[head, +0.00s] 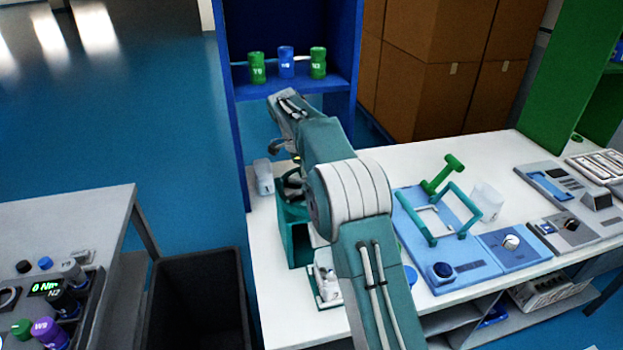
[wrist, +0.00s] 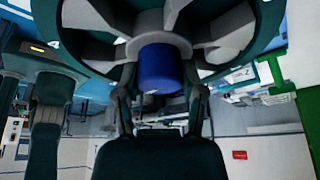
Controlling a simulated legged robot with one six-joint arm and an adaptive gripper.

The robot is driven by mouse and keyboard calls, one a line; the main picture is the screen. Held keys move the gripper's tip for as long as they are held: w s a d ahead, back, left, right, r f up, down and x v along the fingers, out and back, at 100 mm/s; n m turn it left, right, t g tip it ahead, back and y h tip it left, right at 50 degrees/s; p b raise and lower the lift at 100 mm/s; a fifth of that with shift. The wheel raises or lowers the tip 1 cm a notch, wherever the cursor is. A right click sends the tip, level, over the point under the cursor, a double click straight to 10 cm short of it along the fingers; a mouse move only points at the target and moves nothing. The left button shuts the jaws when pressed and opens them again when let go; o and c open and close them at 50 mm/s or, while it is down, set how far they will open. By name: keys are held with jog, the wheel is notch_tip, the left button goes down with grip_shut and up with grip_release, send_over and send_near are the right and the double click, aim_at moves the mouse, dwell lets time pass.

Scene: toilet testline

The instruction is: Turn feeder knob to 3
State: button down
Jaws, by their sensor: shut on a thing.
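The feeder (head: 291,236) is a teal box-like unit at the left end of the white table in the head view, partly hidden by my arm. In the wrist view, a round dark-teal part with grey spokes (wrist: 235,32) fills the top. A blue cylindrical knob (wrist: 158,68) sits at its middle. My gripper (wrist: 160,92) has one finger on each side of the blue knob and is shut on it. In the head view my gripper (head: 290,180) is at the top of the feeder, mostly hidden by my arm. No number or pointer on the knob is readable.
A blue shelf (head: 285,88) with several canisters stands behind. A small white-grey item (head: 263,178) is beside the feeder. A blue board with green handles (head: 465,255) and switch panels lie to the right. A black bin (head: 198,300) stands at the lower left.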

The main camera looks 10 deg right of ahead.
jog(key=shift+w+m, duration=0.1)
jog(key=shift+m, duration=0.2)
jog(key=shift+c, duration=0.9)
grip_release()
notch_tip(320, 180, up, 9)
jog(key=shift+w, duration=0.1)
jog(key=shift+r, duration=0.45)
